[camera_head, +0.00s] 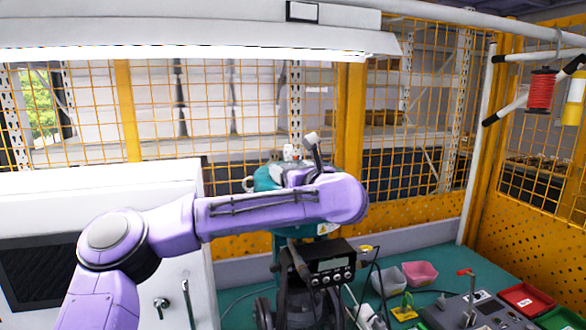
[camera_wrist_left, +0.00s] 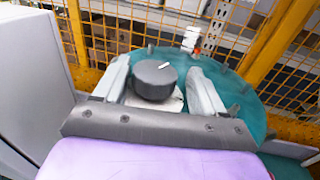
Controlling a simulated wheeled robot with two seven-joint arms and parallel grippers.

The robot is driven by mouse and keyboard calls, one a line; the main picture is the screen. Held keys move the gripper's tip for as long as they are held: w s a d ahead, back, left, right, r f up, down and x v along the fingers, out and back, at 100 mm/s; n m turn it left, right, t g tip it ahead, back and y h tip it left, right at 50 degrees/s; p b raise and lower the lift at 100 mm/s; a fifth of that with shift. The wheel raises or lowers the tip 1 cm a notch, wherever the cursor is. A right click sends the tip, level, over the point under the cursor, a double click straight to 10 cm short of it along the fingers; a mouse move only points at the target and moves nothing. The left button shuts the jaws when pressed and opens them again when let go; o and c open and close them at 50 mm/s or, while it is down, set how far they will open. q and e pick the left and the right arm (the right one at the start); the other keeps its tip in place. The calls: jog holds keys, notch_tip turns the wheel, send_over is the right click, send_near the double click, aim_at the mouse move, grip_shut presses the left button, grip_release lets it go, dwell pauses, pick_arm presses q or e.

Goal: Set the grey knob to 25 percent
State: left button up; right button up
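The grey knob (camera_wrist_left: 154,82) is a dark round cap in the left wrist view, with a short white mark on top near its upper-right edge. It sits on the teal round housing (camera_wrist_left: 250,98), which also shows behind my arm in the head view (camera_head: 264,181). My left gripper (camera_wrist_left: 157,68) is open, one finger on each side of the knob, with a narrow gap seen at each side. In the head view my purple forearm hides the knob and most of the gripper. I see no percent scale. My right gripper is not in view.
A black display box (camera_head: 329,262) with buttons stands below my left wrist. On the green bench are a pink bowl (camera_head: 420,273), a grey control box with a red lever (camera_head: 467,290) and a red tray (camera_head: 526,299). A yellow mesh fence (camera_head: 415,140) stands behind.

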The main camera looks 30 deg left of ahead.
pick_arm(q)
jog(key=shift+s+a, duration=0.15)
jog(key=shift+a, duration=0.05)
jog(key=c, duration=0.5)
jog(key=shift+s+d+r, duration=0.1)
jog(key=shift+s+r, duration=0.05)
jog(key=shift+s, duration=0.05)
jog(key=shift+c, duration=1.3)
jog(key=shift+d+r, duration=0.15)
jog(key=shift+c, duration=0.3)
